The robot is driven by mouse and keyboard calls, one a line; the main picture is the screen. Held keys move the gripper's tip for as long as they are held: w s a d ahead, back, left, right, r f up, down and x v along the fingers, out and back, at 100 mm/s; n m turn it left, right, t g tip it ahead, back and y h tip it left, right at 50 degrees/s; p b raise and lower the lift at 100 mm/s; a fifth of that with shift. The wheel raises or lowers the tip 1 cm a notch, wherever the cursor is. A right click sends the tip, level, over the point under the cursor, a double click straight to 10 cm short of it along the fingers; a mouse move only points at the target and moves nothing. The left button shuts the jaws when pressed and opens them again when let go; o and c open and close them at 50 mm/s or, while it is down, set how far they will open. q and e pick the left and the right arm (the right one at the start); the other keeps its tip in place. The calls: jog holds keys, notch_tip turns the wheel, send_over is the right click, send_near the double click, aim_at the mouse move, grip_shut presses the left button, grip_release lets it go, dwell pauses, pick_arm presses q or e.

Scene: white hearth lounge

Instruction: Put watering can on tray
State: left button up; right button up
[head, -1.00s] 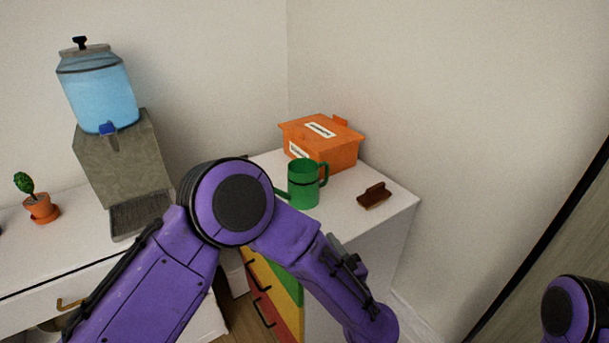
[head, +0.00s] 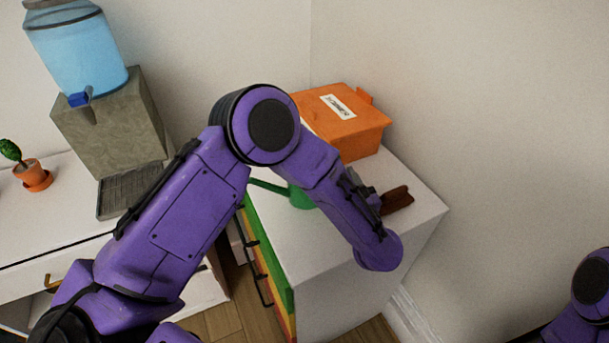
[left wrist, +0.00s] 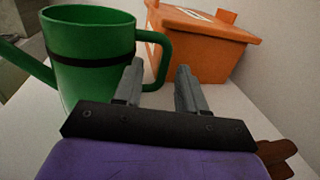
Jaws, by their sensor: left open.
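The green watering can (left wrist: 90,55) has a dark band and stands upright on the white cabinet top. Its spout points left and its handle loop is on the right. In the head view my left arm covers most of the can (head: 299,197). My left gripper (left wrist: 160,72) is open in the left wrist view, its fingers by the can's handle; whether the handle lies between them is unclear. A dark grey slatted tray (head: 130,192) lies empty at the foot of the water dispenser. My right gripper is out of view.
An orange box (head: 345,125) stands behind the can, against the corner. A brown brush (head: 396,200) lies on the cabinet to the right. The water dispenser (head: 105,125) rises behind the tray, and a potted plant (head: 33,176) stands to the left. A floor gap separates the two white tops.

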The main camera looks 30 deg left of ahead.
pick_arm(q)
jog(key=w+a, duration=0.1)
jog(key=w+a+f+p, duration=0.1)
jog(key=w, duration=0.1)
jog(key=w+a+p, duration=0.1)
jog(key=w, duration=0.1)
jog(key=shift+w+a+f, duration=0.1)
jog(key=shift+w+f, duration=0.1)
jog(key=shift+s+a+r, duration=0.1)
jog(key=shift+s+r, duration=0.05)
jog(key=shift+s, duration=0.05)
jog(key=shift+c, duration=0.7)
grip_shut()
